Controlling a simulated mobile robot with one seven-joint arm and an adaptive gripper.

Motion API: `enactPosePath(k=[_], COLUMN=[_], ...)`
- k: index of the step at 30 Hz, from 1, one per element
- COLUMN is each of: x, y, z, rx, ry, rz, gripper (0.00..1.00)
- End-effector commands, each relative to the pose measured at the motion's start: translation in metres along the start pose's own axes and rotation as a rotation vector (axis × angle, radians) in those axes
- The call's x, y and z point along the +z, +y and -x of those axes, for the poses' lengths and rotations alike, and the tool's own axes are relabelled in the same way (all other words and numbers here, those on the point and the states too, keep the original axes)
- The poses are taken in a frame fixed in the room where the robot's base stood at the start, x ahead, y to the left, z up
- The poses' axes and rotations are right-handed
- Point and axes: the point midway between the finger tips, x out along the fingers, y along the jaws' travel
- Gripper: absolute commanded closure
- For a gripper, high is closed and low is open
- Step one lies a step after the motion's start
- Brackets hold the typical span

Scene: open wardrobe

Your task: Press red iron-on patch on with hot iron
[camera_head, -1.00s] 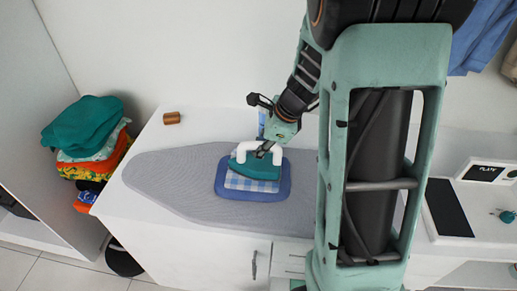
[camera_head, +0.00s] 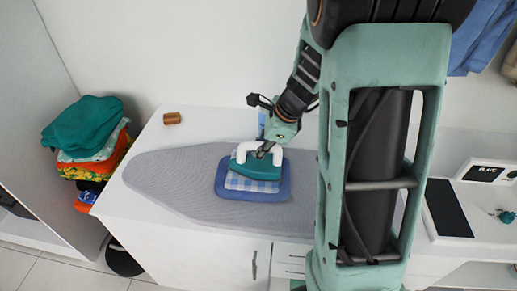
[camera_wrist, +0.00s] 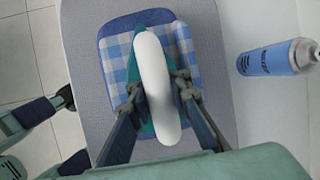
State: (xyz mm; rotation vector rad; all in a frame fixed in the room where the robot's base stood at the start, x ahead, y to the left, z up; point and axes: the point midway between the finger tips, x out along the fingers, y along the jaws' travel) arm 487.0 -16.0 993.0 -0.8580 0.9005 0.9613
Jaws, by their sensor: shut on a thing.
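The iron (camera_head: 255,170), teal with a white handle, stands on a blue-and-white checked cloth (camera_head: 250,184) that lies on a blue pad on the ironing board. My gripper (camera_head: 264,151) is shut on the iron's white handle. In the wrist view my gripper (camera_wrist: 158,92) has a finger on each side of the handle (camera_wrist: 152,65), with the checked cloth (camera_wrist: 117,50) around it. I see no red patch in either view; whether it is under the iron I cannot tell.
The grey ironing board (camera_head: 165,180) lies on a white cabinet, its left part clear. A small brown cylinder (camera_head: 172,118) is at the back left. A blue spray can (camera_wrist: 275,58) stands beside the board. Folded clothes (camera_head: 88,140) are stacked at the left.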

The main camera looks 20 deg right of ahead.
Motion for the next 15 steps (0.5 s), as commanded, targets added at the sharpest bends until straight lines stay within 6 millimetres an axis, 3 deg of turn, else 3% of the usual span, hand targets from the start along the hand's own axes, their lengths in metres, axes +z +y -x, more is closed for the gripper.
enactPosePath(k=[15], x=[0.017], y=[-0.01], z=[0.039], rx=[-0.004], ry=[-0.002], rz=[0.0], gripper=[1.0])
